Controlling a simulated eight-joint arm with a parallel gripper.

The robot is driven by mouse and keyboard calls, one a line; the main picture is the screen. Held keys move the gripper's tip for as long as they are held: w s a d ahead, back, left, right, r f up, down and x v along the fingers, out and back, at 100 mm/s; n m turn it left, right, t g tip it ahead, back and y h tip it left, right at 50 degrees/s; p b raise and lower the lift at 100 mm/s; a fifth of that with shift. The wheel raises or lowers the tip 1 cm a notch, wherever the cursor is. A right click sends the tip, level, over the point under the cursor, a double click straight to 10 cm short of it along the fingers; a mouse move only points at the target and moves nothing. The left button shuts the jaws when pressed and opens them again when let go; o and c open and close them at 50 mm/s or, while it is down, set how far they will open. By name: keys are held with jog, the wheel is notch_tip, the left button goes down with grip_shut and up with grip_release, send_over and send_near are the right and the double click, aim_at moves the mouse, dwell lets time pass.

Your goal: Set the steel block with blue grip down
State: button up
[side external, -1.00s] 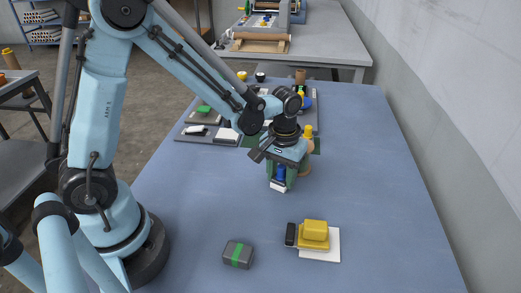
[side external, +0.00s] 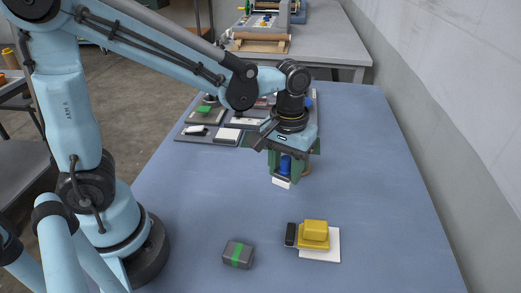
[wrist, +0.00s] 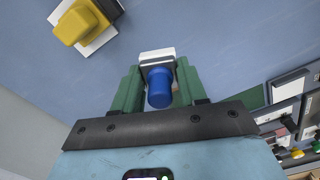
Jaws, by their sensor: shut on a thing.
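The steel block with blue grip (side external: 285,165) is held between the green fingers of my gripper (side external: 284,172) in the side external view. Its white lower face shows below the fingers, and it looks raised above the blue table. In the wrist view the blue grip (wrist: 159,88) stands between the two green fingers of my gripper (wrist: 155,90), with the block's pale edge beyond it. The fingers hide the block's sides.
A yellow block on a white plate with a black piece (side external: 313,235) lies nearer the camera. A grey block with a green band (side external: 238,254) lies to its left. Several trays with parts (side external: 215,135) stand behind. The table between (side external: 220,200) is clear.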

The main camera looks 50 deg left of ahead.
jog(key=s+d+r, duration=0.3)
jog(key=d, duration=0.1)
jog(key=n, duration=0.4)
send_over(192, 184)
notch_tip(192, 184, down, 6)
jog(key=shift+f, duration=2.1)
jog(key=o, duration=1.2)
jog(key=shift+f, duration=0.15)
